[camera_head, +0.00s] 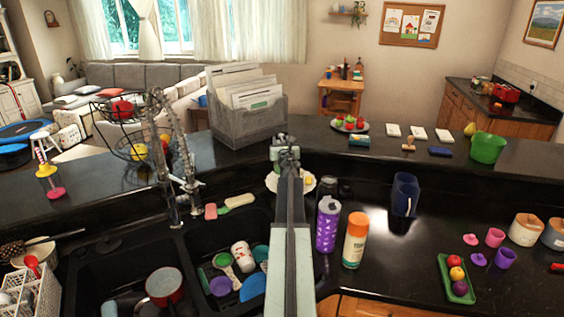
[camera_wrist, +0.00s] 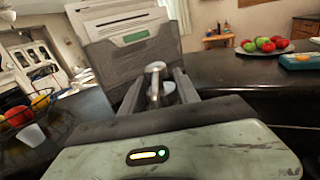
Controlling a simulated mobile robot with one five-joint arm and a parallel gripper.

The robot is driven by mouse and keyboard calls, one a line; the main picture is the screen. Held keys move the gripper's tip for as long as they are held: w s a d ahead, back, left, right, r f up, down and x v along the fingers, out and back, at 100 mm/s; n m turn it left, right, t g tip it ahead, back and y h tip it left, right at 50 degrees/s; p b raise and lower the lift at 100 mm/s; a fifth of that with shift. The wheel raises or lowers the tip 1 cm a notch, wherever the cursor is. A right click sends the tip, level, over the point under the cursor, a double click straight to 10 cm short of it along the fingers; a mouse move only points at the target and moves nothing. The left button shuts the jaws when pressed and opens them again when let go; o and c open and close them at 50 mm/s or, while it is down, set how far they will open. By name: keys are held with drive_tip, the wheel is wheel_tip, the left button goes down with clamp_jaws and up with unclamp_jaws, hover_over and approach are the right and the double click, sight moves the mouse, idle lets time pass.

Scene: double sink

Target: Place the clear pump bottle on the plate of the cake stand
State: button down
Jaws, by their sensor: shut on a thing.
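My gripper (camera_head: 286,152) reaches out over the dark counter, in front of the grey file box. In the wrist view my gripper (camera_wrist: 157,88) is shut on the clear pump bottle, whose metallic pump top (camera_wrist: 154,72) stands up between the fingers. The rest of the bottle is mostly hidden by my gripper. A pale round plate (camera_head: 308,184) shows partly behind my arm in the head view. I cannot tell whether it is the plate of the cake stand.
The file box (camera_head: 250,122) stands on the raised ledge just beyond my gripper. A purple tumbler (camera_head: 328,224) and an orange-and-white bottle (camera_head: 355,240) stand right of my arm. The faucet (camera_head: 172,160) and wire fruit basket (camera_head: 122,120) are left. A fruit plate (camera_head: 350,126) lies right on the ledge.

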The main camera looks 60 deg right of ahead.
drive_tip(key=shift+f, duration=0.1)
drive_tip(key=shift+f+b, duration=2)
drive_tip(key=shift+f, duration=0.15)
drive_tip(key=c, duration=0.9)
unclamp_jaws()
drive_tip(key=shift+r, duration=0.1)
drive_tip(key=v, duration=1.2)
drive_tip(key=shift+r+p, duration=0.3)
drive_tip(key=shift+p, duration=0.05)
